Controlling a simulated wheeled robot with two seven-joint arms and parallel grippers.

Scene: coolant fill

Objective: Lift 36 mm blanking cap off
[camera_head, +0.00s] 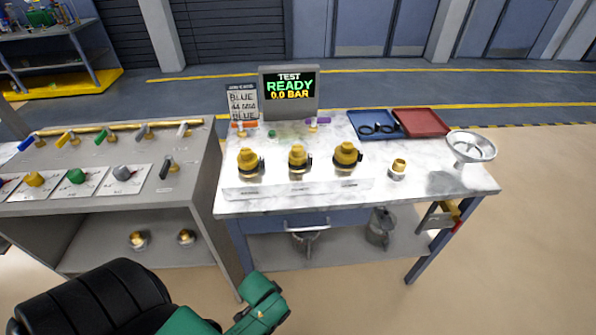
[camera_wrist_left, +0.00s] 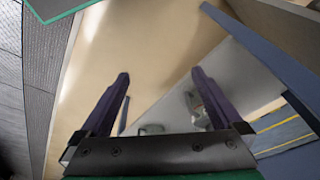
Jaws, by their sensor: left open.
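Three brass caps with black clamps stand in a row on the marble-topped bench: a left one (camera_head: 249,161), a middle one (camera_head: 299,158) and a right one (camera_head: 347,155). Their label strip (camera_head: 298,189) is too small to read, so I cannot tell which is the 36 mm one. My left gripper (camera_wrist_left: 160,75) is open and empty in the left wrist view, with a tan surface and the bench's lower shelf beyond its fingers. No cap is clear there. In the head view, a green arm part of mine is low in front of the bench. My right gripper is not in view.
A small brass-topped fitting (camera_head: 398,168) and a metal funnel (camera_head: 471,149) stand right of the caps. Behind are a blue tray (camera_head: 375,120), a red tray (camera_head: 422,124) and a test screen (camera_head: 289,92) reading READY, 0.0 BAR. A grey valve bench (camera_head: 190,160) adjoins on the left.

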